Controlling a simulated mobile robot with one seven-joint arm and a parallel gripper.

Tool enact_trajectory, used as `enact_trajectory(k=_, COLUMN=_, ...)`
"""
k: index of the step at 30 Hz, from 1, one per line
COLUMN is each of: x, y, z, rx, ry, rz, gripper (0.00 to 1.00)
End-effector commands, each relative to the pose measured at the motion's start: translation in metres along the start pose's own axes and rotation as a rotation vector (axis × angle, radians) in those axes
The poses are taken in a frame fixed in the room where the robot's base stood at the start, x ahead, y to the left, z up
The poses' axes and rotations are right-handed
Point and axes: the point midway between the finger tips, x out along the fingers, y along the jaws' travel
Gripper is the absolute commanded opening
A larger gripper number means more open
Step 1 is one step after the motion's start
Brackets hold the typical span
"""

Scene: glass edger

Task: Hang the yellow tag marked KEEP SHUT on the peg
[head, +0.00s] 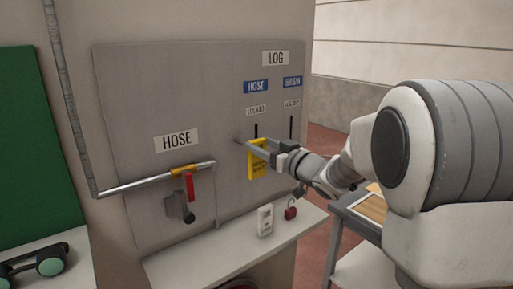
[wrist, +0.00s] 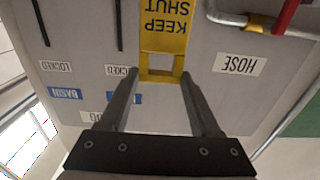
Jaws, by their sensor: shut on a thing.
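The yellow tag (head: 257,164) marked KEEP SHUT hangs from my gripper (head: 257,146) in front of the grey panel. In the wrist view, which is upside down, the tag (wrist: 167,35) has its open top between the fingertips of my gripper (wrist: 160,76). My gripper is shut on that top part. In the head view a small grey stub (head: 237,140) shows just left of the fingers; I cannot tell if it is the peg or a fingertip. Whether the tag touches a peg is hidden.
A pipe with a red-handled valve (head: 190,187) crosses the panel under the HOSE sign (head: 177,140). Dark upright bars show under the LOCKED labels. A ledge (head: 220,250) below bears a white tagged item (head: 265,220) and a red padlock (head: 290,212).

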Motion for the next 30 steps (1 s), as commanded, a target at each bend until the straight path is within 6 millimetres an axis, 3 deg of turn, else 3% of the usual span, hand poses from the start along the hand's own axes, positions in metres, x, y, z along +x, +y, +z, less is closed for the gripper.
enact_trajectory(k=30, x=0.058, y=0.0, z=0.005, rx=0.0, ry=0.0, rz=0.0, gripper=0.0)
